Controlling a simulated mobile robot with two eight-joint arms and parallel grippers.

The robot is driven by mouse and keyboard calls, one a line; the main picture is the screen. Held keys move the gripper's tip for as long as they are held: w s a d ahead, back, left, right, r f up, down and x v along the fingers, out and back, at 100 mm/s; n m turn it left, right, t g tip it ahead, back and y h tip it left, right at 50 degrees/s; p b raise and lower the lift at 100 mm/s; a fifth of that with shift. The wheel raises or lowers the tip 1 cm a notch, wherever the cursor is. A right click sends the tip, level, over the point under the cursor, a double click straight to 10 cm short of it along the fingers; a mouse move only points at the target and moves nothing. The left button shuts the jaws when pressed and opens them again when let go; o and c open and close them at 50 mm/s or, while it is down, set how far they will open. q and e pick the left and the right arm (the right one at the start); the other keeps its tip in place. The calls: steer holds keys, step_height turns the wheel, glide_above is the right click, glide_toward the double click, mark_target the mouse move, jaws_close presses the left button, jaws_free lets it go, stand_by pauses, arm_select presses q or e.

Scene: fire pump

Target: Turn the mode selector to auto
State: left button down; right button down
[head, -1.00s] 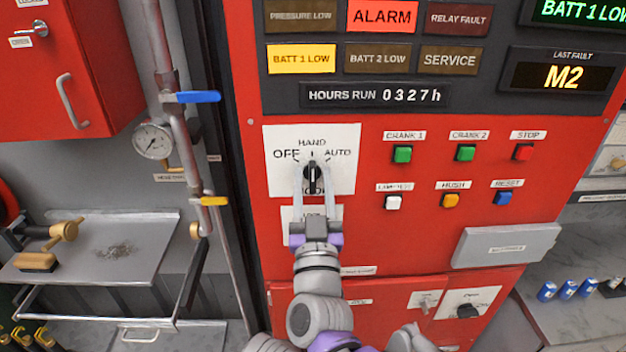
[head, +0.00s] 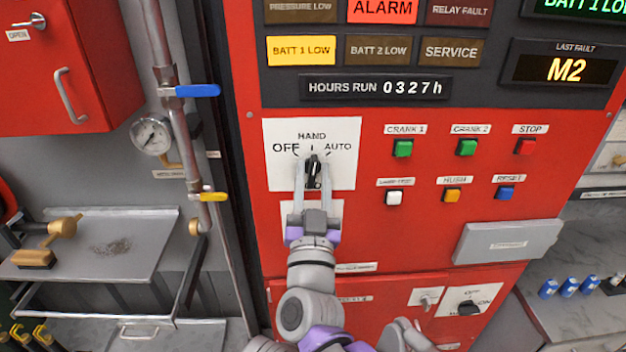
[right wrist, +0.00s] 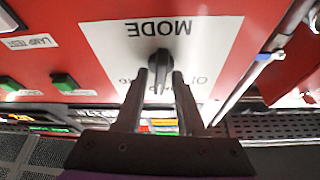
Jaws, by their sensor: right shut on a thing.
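The mode selector is a black knob (head: 314,171) on a white plate (head: 343,178) marked OFF, HAND and AUTO. Its pointer stands near HAND in the head view, tilted slightly if at all. My right gripper (head: 314,186) reaches up from below, with its fingers on either side of the knob, shut on it. In the right wrist view the knob (right wrist: 160,62) shows upside down between the fingertips of the right gripper (right wrist: 161,77), under the word MODE. The fingers partly hide the lower plate in the head view. My left gripper is not in view.
Right of the plate are green crank buttons (head: 403,148), a red stop button (head: 526,147) and a lower row of buttons. A grey box (head: 507,242) juts out lower right. A pipe with a blue lever (head: 198,90) stands at left.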

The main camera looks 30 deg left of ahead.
steer(key=shift+f+m+h+b, duration=0.1)
steer(key=shift+m+h+b, duration=0.4)
steer(key=shift+m, duration=0.7)
steer(key=m+h, duration=0.1)
steer(key=m, duration=0.1)
steer(key=shift+m+t+h, duration=0.3)
steer(key=shift+t+h, duration=0.1)
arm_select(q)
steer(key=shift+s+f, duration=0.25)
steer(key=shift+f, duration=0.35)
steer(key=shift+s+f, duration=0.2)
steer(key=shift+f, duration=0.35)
arm_select(e)
steer(key=shift+m+h, duration=0.7)
steer(key=shift+m, duration=0.8)
steer(key=shift+m+h, duration=0.7)
steer(key=shift+m, duration=0.8)
steer(key=c, duration=0.9)
jaws_free()
steer(key=shift+o, duration=0.2)
steer(key=shift+s, duration=0.1)
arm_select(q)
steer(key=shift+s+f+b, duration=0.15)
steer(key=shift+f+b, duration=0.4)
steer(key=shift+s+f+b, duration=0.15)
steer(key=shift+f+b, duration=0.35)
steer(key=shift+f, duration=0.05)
arm_select(e)
steer(key=v, duration=1)
steer(key=shift+s, duration=0.3)
